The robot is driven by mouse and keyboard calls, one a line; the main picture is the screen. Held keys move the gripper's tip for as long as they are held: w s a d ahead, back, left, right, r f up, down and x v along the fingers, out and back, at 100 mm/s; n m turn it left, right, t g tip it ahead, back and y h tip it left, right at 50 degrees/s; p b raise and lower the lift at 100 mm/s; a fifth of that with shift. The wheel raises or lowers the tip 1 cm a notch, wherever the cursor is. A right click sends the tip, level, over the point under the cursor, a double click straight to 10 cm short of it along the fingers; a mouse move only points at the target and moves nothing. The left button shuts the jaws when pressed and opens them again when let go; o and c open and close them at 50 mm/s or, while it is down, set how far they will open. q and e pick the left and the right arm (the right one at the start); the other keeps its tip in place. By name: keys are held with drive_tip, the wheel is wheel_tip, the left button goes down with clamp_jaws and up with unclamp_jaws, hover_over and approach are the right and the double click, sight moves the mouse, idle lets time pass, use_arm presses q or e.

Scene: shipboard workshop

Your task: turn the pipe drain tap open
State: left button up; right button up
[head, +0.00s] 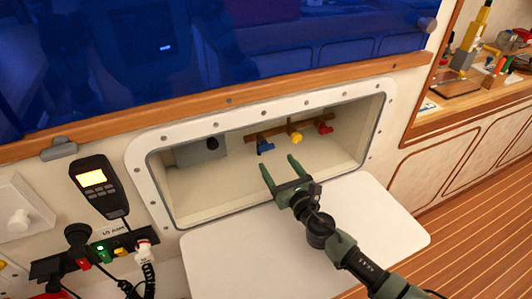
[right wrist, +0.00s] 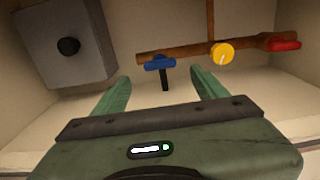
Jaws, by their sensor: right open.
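A brown pipe (head: 279,131) runs along the back of an open white wall recess. On it sit a blue-handled tap (head: 266,147), a round yellow part (head: 295,138) and a red handle (head: 326,129). I cannot tell by label which is the drain tap. In the right wrist view the blue tap (right wrist: 160,64) has its handle crosswise and a dark stem below. My right gripper (head: 279,163) is open and empty at the recess opening, its fingers pointing in. In the right wrist view the blue tap lies ahead between the fingertips, apart from them. My left gripper is not in view.
A grey box with a black knob (right wrist: 68,46) is at the recess's left. A white lowered panel (head: 220,252) lies below the opening. A handset (head: 100,187) with a lit screen hangs at left. A workbench (head: 465,112) with tools stands at right.

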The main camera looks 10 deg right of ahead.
sight(268, 149)
drive_tip(key=w, duration=0.3)
drive_tip(key=w+a, duration=0.1)
drive_tip(key=w, duration=0.3)
drive_tip(key=shift+w+a+r+b, duration=0.1)
drive_tip(key=shift+a+r+b, duration=0.1)
drive_tip(key=shift+b, duration=0.2)
drive_tip(key=c, duration=1.4)
